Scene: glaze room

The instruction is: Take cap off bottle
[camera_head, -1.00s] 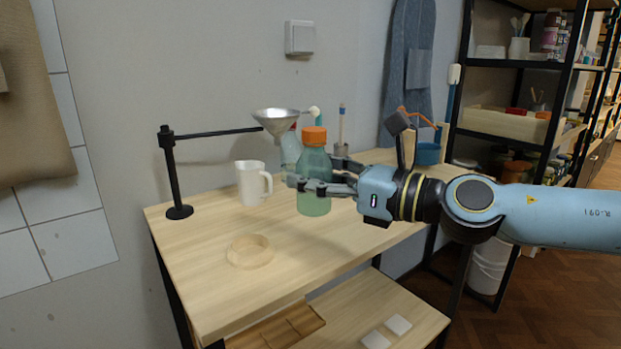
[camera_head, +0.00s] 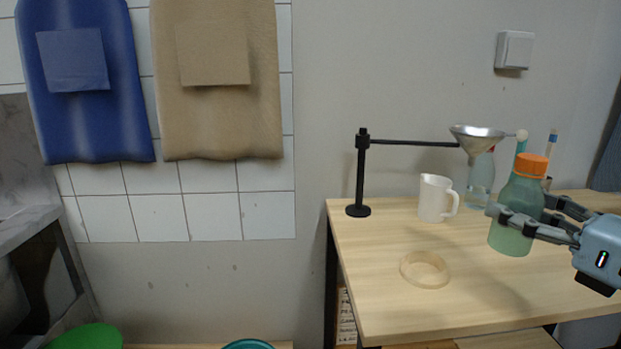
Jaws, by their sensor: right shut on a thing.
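The green bottle (camera_head: 511,238) stands upright at the right of the table, seen in the head view. Its orange cap (camera_head: 531,164) is on its neck. My right gripper (camera_head: 514,222) comes in from the right and is shut on the bottle's body, below the cap, with its fingers on either side. I cannot tell whether the bottle's base touches the table. My left gripper is not in view.
A white jug (camera_head: 434,199) and a funnel (camera_head: 477,137) on a black stand (camera_head: 360,180) are left of the bottle. A clear bottle (camera_head: 480,182) is behind. A pale ring (camera_head: 425,270) lies in front. The table's (camera_head: 480,305) front is mostly clear.

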